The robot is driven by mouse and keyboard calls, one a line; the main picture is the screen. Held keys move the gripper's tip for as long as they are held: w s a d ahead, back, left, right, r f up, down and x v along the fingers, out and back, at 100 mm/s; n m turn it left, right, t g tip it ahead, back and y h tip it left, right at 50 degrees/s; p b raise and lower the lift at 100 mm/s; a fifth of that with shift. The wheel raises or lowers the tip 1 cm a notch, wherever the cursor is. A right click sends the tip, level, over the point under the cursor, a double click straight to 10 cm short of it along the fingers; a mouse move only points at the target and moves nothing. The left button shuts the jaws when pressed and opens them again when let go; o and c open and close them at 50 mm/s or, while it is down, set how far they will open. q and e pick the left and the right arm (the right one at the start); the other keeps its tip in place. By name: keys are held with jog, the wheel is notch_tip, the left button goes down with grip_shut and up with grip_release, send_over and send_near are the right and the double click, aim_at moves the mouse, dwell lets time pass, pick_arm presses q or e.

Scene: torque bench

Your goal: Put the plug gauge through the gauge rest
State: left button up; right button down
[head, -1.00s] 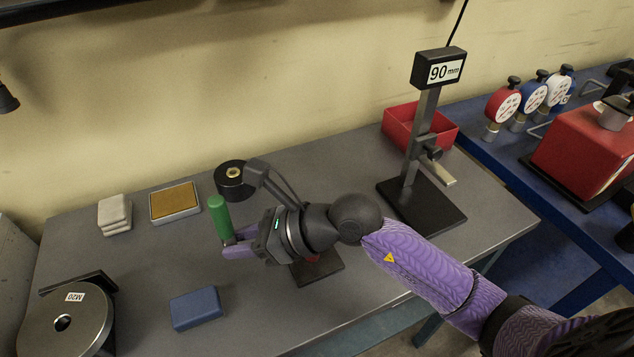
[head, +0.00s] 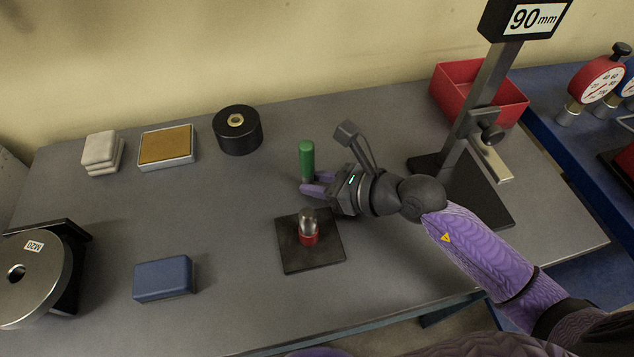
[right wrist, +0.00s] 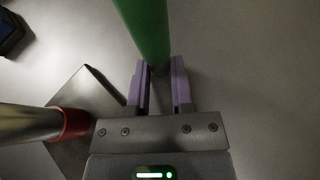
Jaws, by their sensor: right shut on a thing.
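The plug gauge, with a green handle (head: 307,160), is upright in my right gripper (head: 306,188), whose purple fingers are shut on it low down. In the right wrist view the green handle (right wrist: 146,30) rises from between the fingertips (right wrist: 159,75). Its lower end is hidden. A black round block (head: 237,130) with a brass-lined hole in its top stands behind and left of the gripper, apart from it. A steel disc (head: 30,262) marked M20, with a centre hole, sits in a black holder at far left. I cannot tell which is the gauge rest. My left gripper is not seen.
A black square plate (head: 312,256) with a red-collared metal post (head: 308,228) stands just in front of the gripper. A blue block (head: 163,279), a tan-topped box (head: 167,147) and pale blocks (head: 102,152) lie left. A 90 mm stand (head: 487,100) and red bin (head: 505,100) are right.

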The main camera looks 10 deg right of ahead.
jog(key=c, duration=0.5)
grip_release()
jog(key=shift+r, duration=0.15)
jog(key=p+v, duration=0.1)
jog(key=v, duration=0.9)
jog(key=shift+s+d+r+p, duration=0.1)
jog(key=shift+s+d+p, duration=0.2)
jog(key=shift+s+d+r, duration=0.3)
jog(key=shift+d+r, duration=0.05)
